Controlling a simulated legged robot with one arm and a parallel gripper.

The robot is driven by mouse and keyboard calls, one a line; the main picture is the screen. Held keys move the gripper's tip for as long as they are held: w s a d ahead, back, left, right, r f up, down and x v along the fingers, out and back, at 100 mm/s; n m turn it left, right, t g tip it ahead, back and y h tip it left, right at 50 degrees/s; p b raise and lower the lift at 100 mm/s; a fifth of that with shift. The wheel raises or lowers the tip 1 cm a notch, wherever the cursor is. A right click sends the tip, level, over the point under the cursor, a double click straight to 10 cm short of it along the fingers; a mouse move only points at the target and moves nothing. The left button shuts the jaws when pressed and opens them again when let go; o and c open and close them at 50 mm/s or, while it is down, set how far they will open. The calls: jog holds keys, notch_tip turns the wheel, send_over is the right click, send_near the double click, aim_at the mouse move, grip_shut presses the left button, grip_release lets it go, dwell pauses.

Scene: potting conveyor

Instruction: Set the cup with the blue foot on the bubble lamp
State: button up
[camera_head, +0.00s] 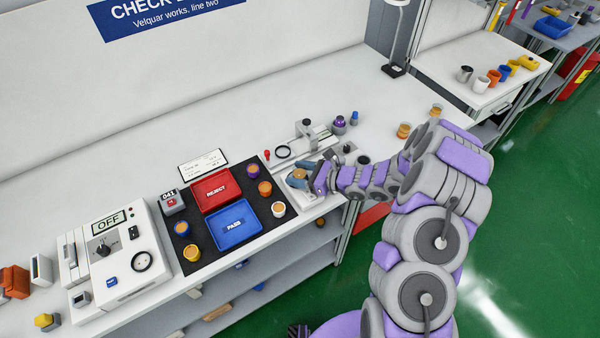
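My gripper (299,178) is low over a small white stand at the right of the dark mat. An orange-topped piece shows between its bluish fingertips; whether they grip it, and its foot, I cannot tell. A cup with an orange top and a dark foot (182,230), blue or purple, stands upright on the mat's left part. Other orange-topped cups on the mat have a violet foot (253,170), an orange foot (265,189), a white foot (278,210) and a yellow foot (192,253). The white stand (297,200) is partly hidden by my gripper; I cannot tell if it is the bubble lamp.
On the mat are a red REJECT tray (233,199) and a blue PASS tray (212,231). A white machine reading OFF (128,235) stands at left. A metal fixture (307,140) and a purple knob-like piece (339,123) stand behind my gripper. The back of the bench is clear.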

jog(key=shift+o, duration=0.7)
jog(key=shift+a, duration=0.25)
jog(key=shift+o, duration=0.2)
jog(key=shift+a+f, duration=0.1)
jog(key=shift+a, duration=0.3)
jog(key=p+v, duration=0.2)
jog(key=v, duration=0.9)
jog(key=shift+w, duration=0.2)
jog(key=shift+v, duration=0.9)
jog(key=s+a+r+n+g+h, duration=0.1)
jog(key=s+a+r+n+g, duration=0.3)
jog(key=s+r+n, duration=0.35)
jog(key=s+a+r+n+g+h, duration=0.2)
jog(key=s+a+r+n+g, duration=0.2)
jog(key=s+r+n, duration=0.35)
jog(key=s+d+r+n+h, duration=0.3)
jog(key=s+d+h, duration=0.2)
jog(key=s, duration=0.5)
jog(key=s+d+r+n+h, duration=0.3)
jog(key=s+d+n+h, duration=0.1)
jog(key=s+d, duration=0.4)
jog(key=s+h, duration=0.1)
jog(key=s, duration=0.1)
jog(key=shift+s+d+r+t+h, duration=0.3)
jog(key=shift+s+d+r+t, duration=0.1)
